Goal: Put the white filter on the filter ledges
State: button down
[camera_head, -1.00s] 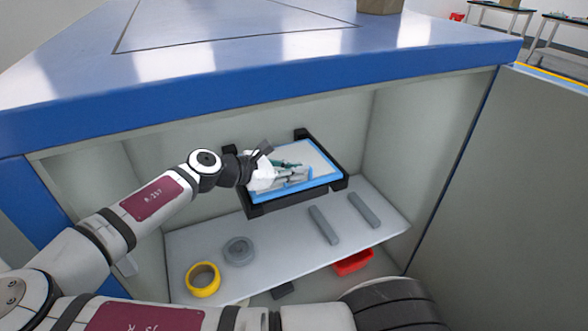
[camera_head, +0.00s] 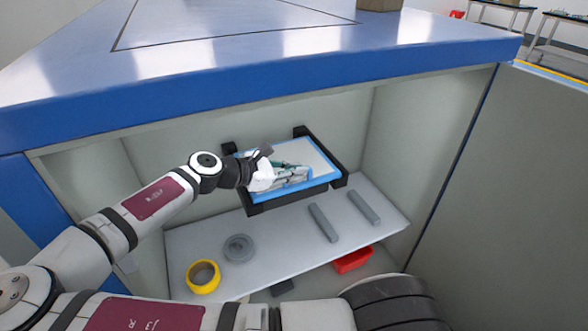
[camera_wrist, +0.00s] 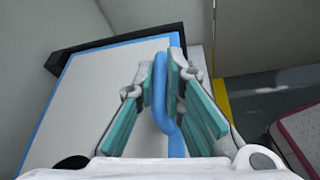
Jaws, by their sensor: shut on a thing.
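The white filter (camera_head: 318,161) is a flat white panel with a blue frame. In the head view it lies over the black filter ledges (camera_head: 327,186) inside the cabinet, and it looks roughly level with them. My gripper (camera_head: 299,172) reaches in from the left over the filter and covers part of it. In the wrist view my gripper (camera_wrist: 165,85) has its teal-padded fingers closed on a blue loop at the edge of the filter (camera_wrist: 95,95). A black ledge corner (camera_wrist: 110,47) shows beyond the far edge. Whether the filter rests fully on every ledge is hard to tell.
Below is a shelf (camera_head: 290,245) with a yellow ring (camera_head: 203,277), a grey round part (camera_head: 239,248) and two grey bars (camera_head: 323,222). A red bin (camera_head: 353,260) sits lower. Cabinet walls close in around the ledges, and an open door (camera_head: 500,180) stands at right.

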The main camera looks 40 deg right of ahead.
aim_at(271, 194)
jog(key=shift+s+f, duration=0.1)
jog(key=shift+f, duration=0.5)
jog(key=c, duration=1.6)
grip_release()
jog(key=v, duration=0.7)
jog(key=shift+a+r, duration=0.15)
jog(key=shift+a, duration=0.05)
